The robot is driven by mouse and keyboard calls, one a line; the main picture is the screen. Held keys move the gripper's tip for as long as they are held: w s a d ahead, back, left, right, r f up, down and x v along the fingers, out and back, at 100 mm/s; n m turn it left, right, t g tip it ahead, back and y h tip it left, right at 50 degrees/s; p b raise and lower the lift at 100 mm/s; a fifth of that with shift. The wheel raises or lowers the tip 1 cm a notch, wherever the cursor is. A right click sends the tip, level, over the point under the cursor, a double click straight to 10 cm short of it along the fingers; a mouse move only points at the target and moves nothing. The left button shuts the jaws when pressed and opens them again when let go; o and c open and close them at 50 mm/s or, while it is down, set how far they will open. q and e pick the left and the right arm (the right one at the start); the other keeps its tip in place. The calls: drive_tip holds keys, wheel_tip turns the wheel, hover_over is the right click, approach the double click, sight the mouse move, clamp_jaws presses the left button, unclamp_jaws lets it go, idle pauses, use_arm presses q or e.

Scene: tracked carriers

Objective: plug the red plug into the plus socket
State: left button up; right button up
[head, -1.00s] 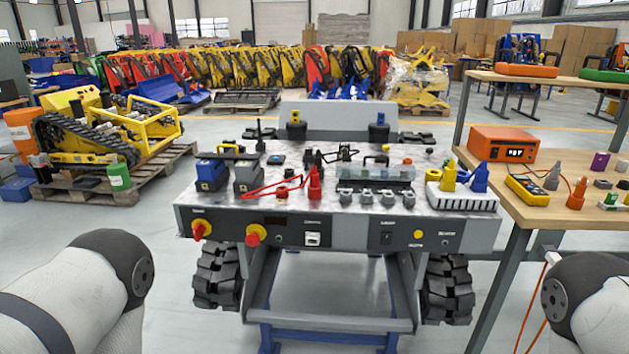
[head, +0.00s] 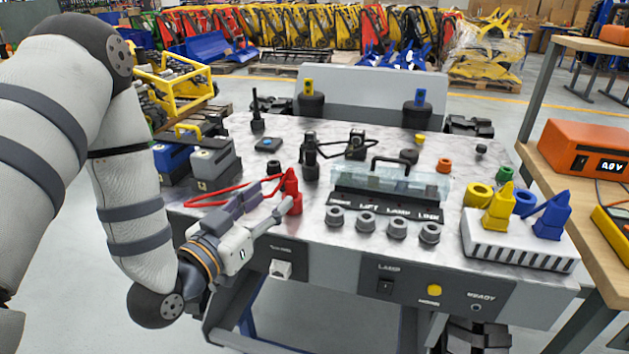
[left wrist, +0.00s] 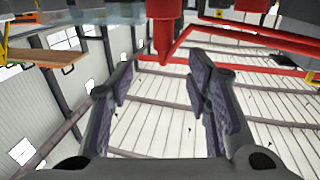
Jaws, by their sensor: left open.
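The red plug (head: 291,183) stands on the worktop, with a red ring-like piece (head: 295,204) at its foot and a red cable (head: 235,188) looping to the left. My left gripper (head: 279,208) is open, with its fingertips close to the plug on its near left side. In the left wrist view the red plug (left wrist: 165,32) shows just beyond the gap between the open, empty fingers (left wrist: 162,75). I cannot tell whether they touch it. I cannot make out which socket is marked plus. My right gripper is out of view.
A clear-covered box (head: 390,186) and several grey knobs (head: 397,227) stand right of the plug. Two batteries (head: 213,163) sit at the left. A white block (head: 520,243) holds yellow and blue plugs. A wooden bench (head: 575,185) borders the right side.

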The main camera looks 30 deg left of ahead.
sight(287, 183)
use_arm(q)
drive_tip(key=w, duration=0.8)
drive_tip(key=shift+w+a+f+b, duration=0.15)
drive_tip(key=shift+w+a+b, duration=0.1)
drive_tip(key=shift+w+b, duration=0.1)
clamp_jaws()
